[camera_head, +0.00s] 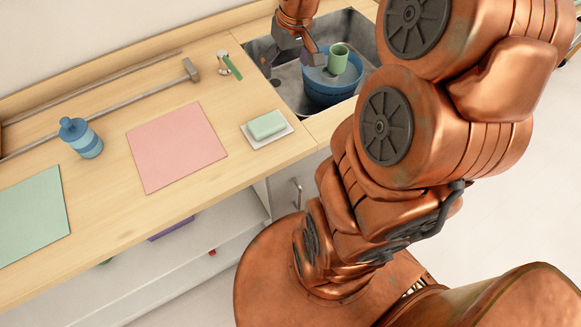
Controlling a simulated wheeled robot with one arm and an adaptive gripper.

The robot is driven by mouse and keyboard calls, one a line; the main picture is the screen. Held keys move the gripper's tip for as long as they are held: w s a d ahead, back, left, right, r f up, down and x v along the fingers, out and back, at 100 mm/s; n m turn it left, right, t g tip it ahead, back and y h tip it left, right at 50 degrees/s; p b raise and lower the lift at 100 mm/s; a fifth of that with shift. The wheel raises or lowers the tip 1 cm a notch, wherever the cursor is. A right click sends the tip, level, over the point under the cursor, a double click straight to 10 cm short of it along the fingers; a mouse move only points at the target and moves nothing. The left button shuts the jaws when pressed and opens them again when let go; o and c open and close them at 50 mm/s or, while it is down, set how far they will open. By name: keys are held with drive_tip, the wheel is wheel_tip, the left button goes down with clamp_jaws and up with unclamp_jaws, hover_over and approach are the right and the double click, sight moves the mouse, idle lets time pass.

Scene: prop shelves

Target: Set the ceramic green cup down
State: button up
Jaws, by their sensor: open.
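The green cup (338,58) stands upright at the blue round tub (333,94) in the sink, over its pale blue top. I cannot tell whether that top is a lid, water or the inside of the tub. My gripper (304,54) is open, just left of the cup, with one finger close to the cup's left side. No finger visibly closes around the cup. Whether that finger touches the cup is too small to tell.
The metal sink (287,84) is set in the wooden counter (103,178). A green-handled tap (231,66), a soap bar (267,124) on a white dish, a pink mat (176,147), a blue bottle (82,138) and a green mat (32,216) lie leftward. Bare counter lies between them.

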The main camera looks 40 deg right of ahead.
drive_tip(key=s+a+g, duration=0.2)
drive_tip(key=s+a, duration=0.6)
drive_tip(key=s, duration=0.3)
drive_tip(key=s+a+f+n+g, duration=0.1)
drive_tip(key=s+a+g, duration=0.1)
drive_tip(key=s+a, duration=0.6)
drive_tip(key=s, duration=0.3)
drive_tip(key=shift+s, duration=0.2)
drive_tip(key=shift+r+p, duration=0.35)
drive_tip(key=shift+p, duration=0.05)
